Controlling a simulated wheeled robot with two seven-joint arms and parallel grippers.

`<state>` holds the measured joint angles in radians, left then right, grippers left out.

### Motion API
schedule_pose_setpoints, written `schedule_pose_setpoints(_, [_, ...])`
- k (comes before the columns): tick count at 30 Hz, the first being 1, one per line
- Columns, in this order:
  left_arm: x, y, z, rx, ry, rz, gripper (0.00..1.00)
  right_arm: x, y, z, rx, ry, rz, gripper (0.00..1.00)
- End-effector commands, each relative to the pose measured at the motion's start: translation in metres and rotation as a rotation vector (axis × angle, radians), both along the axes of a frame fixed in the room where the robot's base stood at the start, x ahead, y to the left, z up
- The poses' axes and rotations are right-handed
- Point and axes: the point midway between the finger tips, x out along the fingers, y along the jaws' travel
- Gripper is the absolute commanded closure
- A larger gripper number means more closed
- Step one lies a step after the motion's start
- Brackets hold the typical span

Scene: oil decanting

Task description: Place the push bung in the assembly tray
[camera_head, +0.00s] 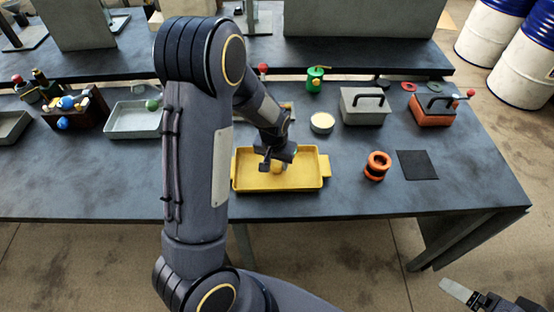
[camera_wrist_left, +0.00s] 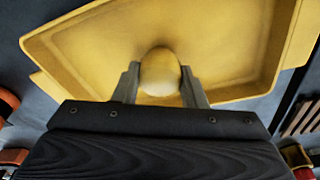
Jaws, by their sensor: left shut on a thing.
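The push bung shows as a rounded yellow piece (camera_wrist_left: 160,72) between the fingers in the left wrist view, and as a small yellow spot in the head view (camera_head: 277,168). My left gripper (camera_head: 276,162) is shut on it, pointing down inside the outline of the yellow assembly tray (camera_head: 310,182). The tray also fills much of the left wrist view (camera_wrist_left: 85,60). I cannot tell whether the bung touches the tray floor. My right gripper (camera_head: 460,291) is only partly visible at the lower right, off the table; its opening is unclear.
Right of the tray stand an orange ring-shaped spool (camera_head: 377,166) and a flat black mat (camera_head: 417,165). Behind are a cream-topped round container (camera_head: 322,123), a grey box (camera_head: 364,106), a red box (camera_head: 432,111) and a green can (camera_head: 315,80). A grey tray (camera_head: 130,121) lies left.

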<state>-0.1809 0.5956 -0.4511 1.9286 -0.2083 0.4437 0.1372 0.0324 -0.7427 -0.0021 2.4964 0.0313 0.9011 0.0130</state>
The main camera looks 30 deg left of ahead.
Motion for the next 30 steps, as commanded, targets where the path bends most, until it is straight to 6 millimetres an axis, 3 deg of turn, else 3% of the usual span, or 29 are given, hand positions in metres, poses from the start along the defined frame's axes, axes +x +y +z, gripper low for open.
schedule_pose_setpoints(8, [0.0,0.0,-0.005,0.0,0.0,-0.001,0.84,0.0,0.0,-0.005,0.0,0.0,0.0,0.14])
schedule_pose_setpoints(9, [0.0,0.0,-0.003,0.0,0.0,-0.001,0.58,0.0,0.0,-0.004,0.0,0.0,0.0,0.14])
schedule_pose_setpoints(13, [0.0,0.0,-0.003,0.0,0.0,-0.001,0.41,0.0,0.0,-0.004,0.0,0.0,0.0,0.14])
schedule_pose_setpoints(23, [0.0,0.0,0.001,0.0,0.0,-0.001,0.4,0.0,0.0,0.0,0.0,0.0,0.0,0.14])
schedule_pose_setpoints(26, [0.0,-0.001,0.009,0.0,-0.004,-0.001,0.4,0.0,0.0,-0.001,0.0,0.0,0.0,0.14])
schedule_pose_setpoints(30, [-0.004,-0.002,0.035,-0.002,-0.007,-0.002,0.4,0.0,0.0,-0.002,0.0,0.0,0.0,0.14])
